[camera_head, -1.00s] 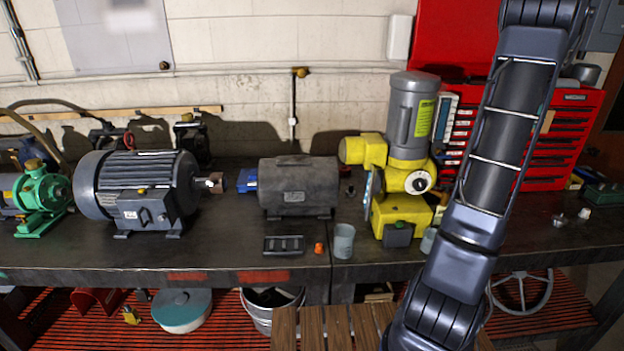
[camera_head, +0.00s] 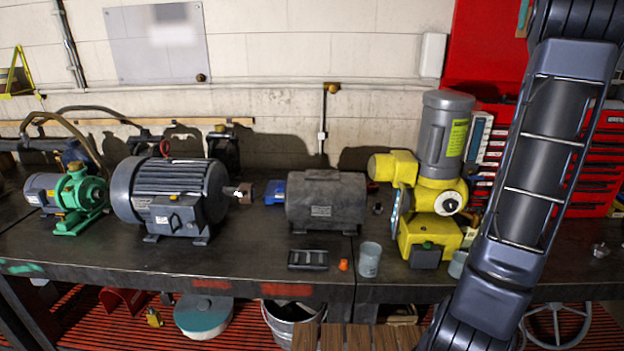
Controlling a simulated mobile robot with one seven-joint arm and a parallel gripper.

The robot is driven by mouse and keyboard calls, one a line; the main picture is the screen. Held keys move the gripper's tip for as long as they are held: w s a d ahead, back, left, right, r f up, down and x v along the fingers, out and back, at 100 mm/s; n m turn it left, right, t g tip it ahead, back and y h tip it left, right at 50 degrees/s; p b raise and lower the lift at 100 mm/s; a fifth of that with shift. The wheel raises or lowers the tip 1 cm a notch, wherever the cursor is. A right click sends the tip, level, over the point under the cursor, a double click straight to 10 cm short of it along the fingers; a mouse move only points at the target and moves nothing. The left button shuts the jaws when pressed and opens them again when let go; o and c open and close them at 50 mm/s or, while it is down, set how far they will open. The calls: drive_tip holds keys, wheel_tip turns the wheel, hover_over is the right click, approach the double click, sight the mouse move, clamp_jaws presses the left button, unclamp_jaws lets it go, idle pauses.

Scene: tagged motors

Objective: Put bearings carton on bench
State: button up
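The bench (camera_head: 120,255) is a long dark worktop running across the head view, with motors and small items on it. I cannot make out a bearings carton in this view. My arm rises along the right side and leaves the picture at the top right and at the bottom. My gripper is outside the picture, so its state and anything it may hold are hidden.
On the bench stand a green pump (camera_head: 80,200), a large grey motor (camera_head: 170,195), a dark motor (camera_head: 325,200) and a yellow gear motor (camera_head: 432,180). A cup (camera_head: 369,259) and black tray (camera_head: 307,260) sit near the front edge. The front left top is clear.

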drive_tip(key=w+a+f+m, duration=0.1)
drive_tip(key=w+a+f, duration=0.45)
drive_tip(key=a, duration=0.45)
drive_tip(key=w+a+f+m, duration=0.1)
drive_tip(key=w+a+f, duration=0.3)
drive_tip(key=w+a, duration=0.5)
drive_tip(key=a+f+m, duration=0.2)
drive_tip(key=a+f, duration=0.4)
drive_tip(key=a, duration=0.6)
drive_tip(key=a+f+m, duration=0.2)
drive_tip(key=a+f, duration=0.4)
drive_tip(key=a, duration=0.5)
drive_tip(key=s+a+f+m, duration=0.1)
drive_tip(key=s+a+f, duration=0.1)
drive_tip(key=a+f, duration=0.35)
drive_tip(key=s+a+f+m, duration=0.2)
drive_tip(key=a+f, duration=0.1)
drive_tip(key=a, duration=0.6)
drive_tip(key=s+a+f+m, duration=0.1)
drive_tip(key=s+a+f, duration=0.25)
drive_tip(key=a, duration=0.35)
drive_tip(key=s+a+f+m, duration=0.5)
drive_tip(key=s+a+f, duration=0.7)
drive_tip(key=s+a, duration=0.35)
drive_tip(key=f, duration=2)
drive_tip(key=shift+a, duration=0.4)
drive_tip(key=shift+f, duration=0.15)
